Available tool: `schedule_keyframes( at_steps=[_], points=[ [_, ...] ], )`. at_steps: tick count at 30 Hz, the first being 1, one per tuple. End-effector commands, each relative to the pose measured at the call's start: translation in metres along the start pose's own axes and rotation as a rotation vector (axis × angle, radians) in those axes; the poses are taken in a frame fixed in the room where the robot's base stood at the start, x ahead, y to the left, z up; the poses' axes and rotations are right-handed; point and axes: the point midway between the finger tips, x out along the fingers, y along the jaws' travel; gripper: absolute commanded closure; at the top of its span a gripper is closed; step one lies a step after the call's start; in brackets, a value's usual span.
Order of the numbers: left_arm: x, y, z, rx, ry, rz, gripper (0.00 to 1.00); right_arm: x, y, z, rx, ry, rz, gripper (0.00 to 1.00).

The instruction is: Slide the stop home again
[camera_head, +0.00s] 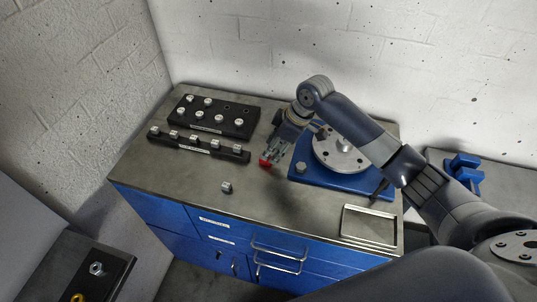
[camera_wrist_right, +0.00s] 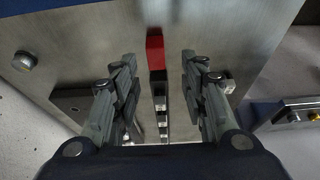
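The red stop (camera_head: 266,160) is a small red block on the bench, just beyond the right end of the black strip holder (camera_head: 200,146), which carries a row of silver pieces. In the right wrist view the red stop (camera_wrist_right: 155,50) stands in line with the strip holder (camera_wrist_right: 160,92). My right gripper (camera_head: 272,153) is over the bench beside the stop. In the right wrist view my right gripper (camera_wrist_right: 157,62) is open, with one finger on each side of the stop and a gap on both sides. My left gripper is not in view.
The blue stand with the round metal rotor (camera_head: 340,152) is right of the gripper. A black rack (camera_head: 215,115) with silver weights stands behind the strip. A loose silver piece (camera_head: 227,187) lies in front. An empty tray (camera_head: 370,226) lies at the right front.

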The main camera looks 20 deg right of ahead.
Motion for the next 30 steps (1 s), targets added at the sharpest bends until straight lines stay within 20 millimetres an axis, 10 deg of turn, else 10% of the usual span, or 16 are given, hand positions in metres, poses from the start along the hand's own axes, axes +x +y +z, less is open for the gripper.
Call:
schedule_keyframes(
  at_steps=[10, 30],
  points=[
    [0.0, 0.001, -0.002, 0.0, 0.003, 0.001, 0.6, -0.057, -0.001, -0.001, -0.001, 0.0, -0.001, 0.6],
    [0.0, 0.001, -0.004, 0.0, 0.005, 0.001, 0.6, -0.064, -0.002, -0.001, 0.0, -0.001, -0.002, 0.6]
  ],
)
